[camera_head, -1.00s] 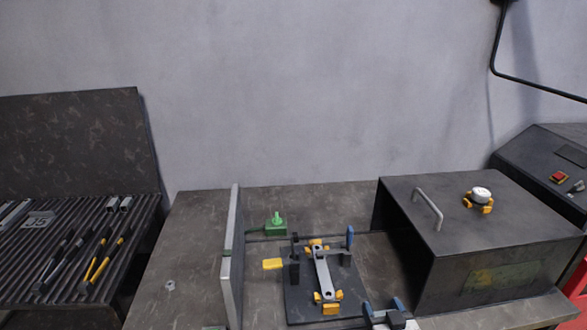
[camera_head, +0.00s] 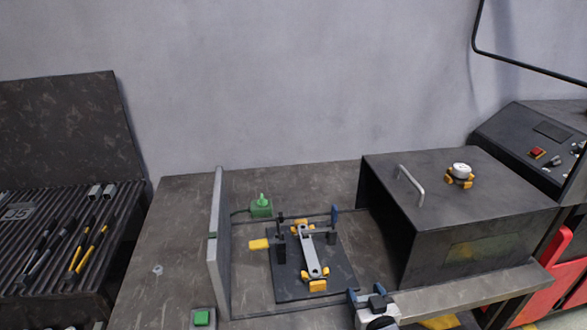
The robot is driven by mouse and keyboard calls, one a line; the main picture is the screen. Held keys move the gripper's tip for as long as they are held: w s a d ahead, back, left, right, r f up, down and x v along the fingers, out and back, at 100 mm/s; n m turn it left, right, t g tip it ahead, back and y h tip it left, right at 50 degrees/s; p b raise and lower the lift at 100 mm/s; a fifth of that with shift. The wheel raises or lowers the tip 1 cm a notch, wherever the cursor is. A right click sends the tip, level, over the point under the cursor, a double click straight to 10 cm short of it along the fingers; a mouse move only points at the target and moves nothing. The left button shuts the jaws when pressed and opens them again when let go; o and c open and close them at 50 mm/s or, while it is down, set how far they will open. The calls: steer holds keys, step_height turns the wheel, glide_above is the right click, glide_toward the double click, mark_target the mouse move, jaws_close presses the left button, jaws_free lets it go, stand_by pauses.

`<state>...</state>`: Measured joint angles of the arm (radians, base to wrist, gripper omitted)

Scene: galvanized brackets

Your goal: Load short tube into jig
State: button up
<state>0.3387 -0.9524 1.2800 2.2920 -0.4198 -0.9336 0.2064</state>
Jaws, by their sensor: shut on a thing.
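The jig is a dark plate (camera_head: 338,283) on the bench, with yellow blocks, dark posts and a blue-tipped handle. A light metal strip bracket (camera_head: 311,256) lies along its middle between yellow blocks. My gripper (camera_head: 367,296), with blue fingertips, is at the bottom of the view, to the right of and nearer than the jig plate. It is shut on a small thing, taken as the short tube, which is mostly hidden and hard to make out. Two short square tubes (camera_head: 102,190) lie at the back of the ribbed rack on the left.
An upright grey panel (camera_head: 218,250) stands left of the jig. A dark box with a handle (camera_head: 465,215) stands to its right. A green button box (camera_head: 203,317) is at front left. A small nut (camera_head: 157,270) lies on the otherwise clear left bench.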

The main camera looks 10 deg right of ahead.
steer(key=shift+f, duration=0.25)
steer(key=o, duration=1)
steer(key=shift+s+r, duration=0.15)
steer(key=shift+s, duration=1.8)
steer(key=shift+s+r, duration=0.15)
steer(key=shift+s, duration=1.8)
steer(key=shift+r, duration=0.1)
